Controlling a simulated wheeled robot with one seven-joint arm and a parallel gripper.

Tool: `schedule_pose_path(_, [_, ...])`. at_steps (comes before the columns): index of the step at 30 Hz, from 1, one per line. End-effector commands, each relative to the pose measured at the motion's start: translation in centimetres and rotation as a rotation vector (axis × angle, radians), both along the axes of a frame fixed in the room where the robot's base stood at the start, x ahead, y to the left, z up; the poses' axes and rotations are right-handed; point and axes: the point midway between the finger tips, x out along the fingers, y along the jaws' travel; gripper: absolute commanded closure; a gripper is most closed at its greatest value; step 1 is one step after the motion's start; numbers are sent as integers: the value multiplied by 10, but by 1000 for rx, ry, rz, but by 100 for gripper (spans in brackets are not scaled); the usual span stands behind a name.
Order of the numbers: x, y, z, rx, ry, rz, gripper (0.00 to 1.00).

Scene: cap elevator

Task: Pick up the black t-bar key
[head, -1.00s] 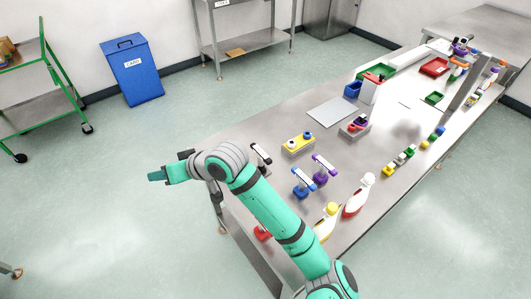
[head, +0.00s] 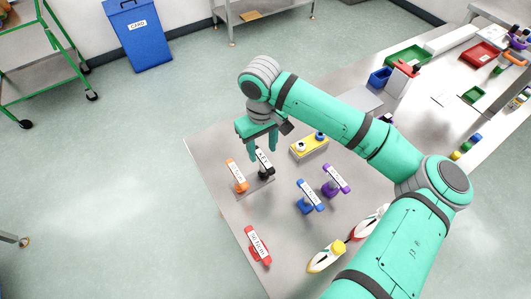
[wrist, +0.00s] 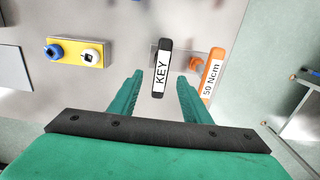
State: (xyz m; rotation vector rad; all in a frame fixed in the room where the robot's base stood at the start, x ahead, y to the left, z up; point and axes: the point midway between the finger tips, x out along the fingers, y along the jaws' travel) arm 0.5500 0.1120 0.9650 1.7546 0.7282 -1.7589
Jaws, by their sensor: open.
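The black t-bar key (head: 265,161), with a white KEY label, stands on a grey plate (head: 256,189) near the table's left edge. An orange t-bar (head: 236,175) stands beside it on the same plate. My gripper (head: 262,154) points down over the black key, fingers apart and empty. In the wrist view the black key (wrist: 161,68) shows ahead, roughly between the two fingertips (wrist: 159,80). I cannot tell the exact height gap. The orange t-bar (wrist: 212,76), labelled 50 Ncm, is just right of the right fingertip.
A yellow block (head: 309,146) with two caps lies to the right of the key. Blue (head: 311,195) and purple (head: 335,180) t-bars stand further right, and a red t-bar (head: 258,246) is near the front.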

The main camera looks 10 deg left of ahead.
Motion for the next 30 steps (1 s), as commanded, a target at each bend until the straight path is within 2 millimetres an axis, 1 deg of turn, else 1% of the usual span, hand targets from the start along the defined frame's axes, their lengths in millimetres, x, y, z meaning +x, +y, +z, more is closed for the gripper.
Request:
schedule_pose_path(3, [-1, -3, -19, 1, 4, -5, 56])
schedule_pose_path(6, [0, -3, -33, 2, 2, -7, 56])
schedule_pose_path(9, [0, -2, -42, 3, 1, -6, 56])
schedule_pose_path(14, [0, -1, -50, 2, 1, -3, 56])
schedule_pose_path(22, [-2, -2, -86, 2, 1, -2, 56])
schedule_pose_path(25, [-2, -2, -94, 4, 1, -2, 56])
schedule_pose_path(30, [-2, -2, -97, 4, 0, -2, 56])
